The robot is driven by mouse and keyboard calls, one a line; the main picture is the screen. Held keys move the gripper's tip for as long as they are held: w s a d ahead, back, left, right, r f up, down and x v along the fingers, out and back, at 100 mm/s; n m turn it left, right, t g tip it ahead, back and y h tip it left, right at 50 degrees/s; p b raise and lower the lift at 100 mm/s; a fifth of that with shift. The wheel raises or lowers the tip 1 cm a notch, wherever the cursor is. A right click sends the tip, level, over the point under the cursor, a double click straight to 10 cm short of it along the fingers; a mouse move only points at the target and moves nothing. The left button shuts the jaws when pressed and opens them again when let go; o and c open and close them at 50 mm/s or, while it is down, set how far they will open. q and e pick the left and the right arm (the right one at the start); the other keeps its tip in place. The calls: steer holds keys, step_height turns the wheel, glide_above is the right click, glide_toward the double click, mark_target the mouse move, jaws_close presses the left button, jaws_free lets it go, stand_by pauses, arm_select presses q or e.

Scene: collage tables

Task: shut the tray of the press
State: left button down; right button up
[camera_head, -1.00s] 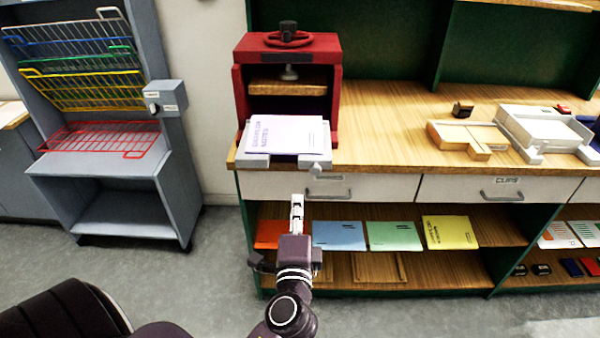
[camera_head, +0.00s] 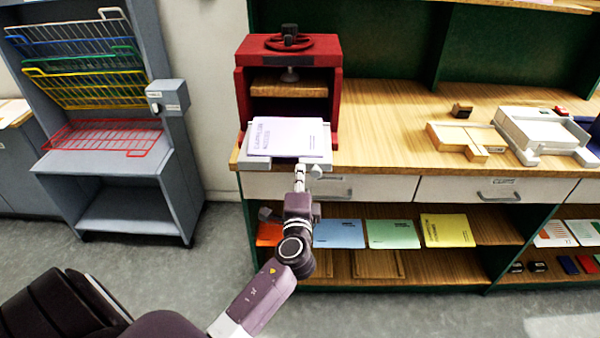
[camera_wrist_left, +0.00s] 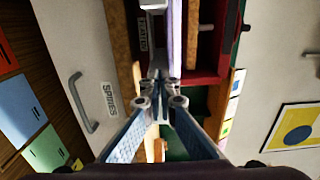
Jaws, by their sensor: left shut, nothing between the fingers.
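The red press (camera_head: 337,100) stands on the left end of the wooden counter, its handwheel on top. Its grey tray (camera_head: 315,164) sticks out at the front, with a lilac booklet (camera_head: 288,136) lying on it. My left gripper (camera_head: 299,172) is shut and empty, with its fingertips at the tray's front edge in the head view. In the left wrist view the closed fingertips (camera_wrist_left: 158,76) are close to the tray front; I cannot tell whether they touch it. My right gripper is not in view.
White drawers (camera_head: 380,187) run below the counter edge, with handles sticking out. Coloured booklets (camera_head: 393,234) lie on the shelf beneath. A grey rack with coloured wire trays (camera_head: 100,137) stands at left. The counter right of the press is clear up to a wooden box (camera_head: 458,138).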

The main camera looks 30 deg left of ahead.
arm_select(q)
steer(key=b+x, duration=0.4)
steer(key=x, duration=0.9)
steer(key=shift+w+a+b, duration=0.2)
steer(key=shift+b, duration=0.1)
steer(key=shift+w+a, duration=0.2)
steer(key=shift+w, duration=0.1)
